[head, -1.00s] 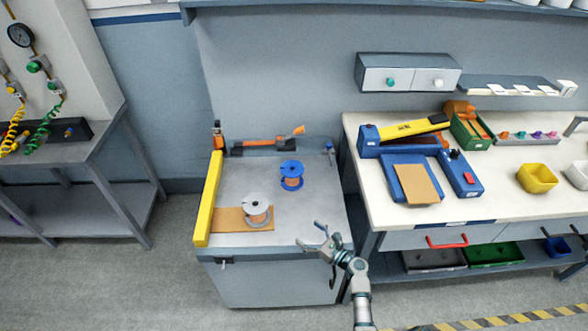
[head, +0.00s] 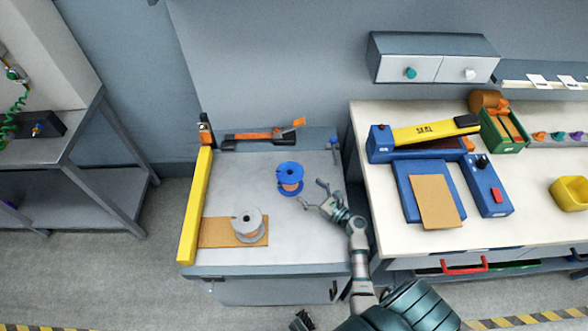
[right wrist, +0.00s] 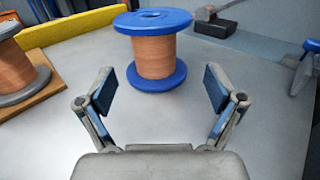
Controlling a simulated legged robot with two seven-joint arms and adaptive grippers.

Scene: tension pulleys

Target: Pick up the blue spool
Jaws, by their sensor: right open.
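The blue spool (head: 289,178), with blue flanges and copper-coloured winding, stands upright on the grey cart top. It also stands upright in the right wrist view (right wrist: 156,58), just beyond the fingertips and roughly centred between them. My right gripper (head: 315,194) is just right of and in front of the spool, low over the cart top. Its two fingers (right wrist: 161,92) are spread wide with nothing between them. No clear contact with the spool shows.
A grey spool (head: 248,225) stands on a brown board at the cart's front left. A yellow bar (head: 195,208) edges the cart's left side. An orange-and-black tool (head: 262,137) lies at the back. The white workbench (head: 390,243) with blue devices stands close on the right.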

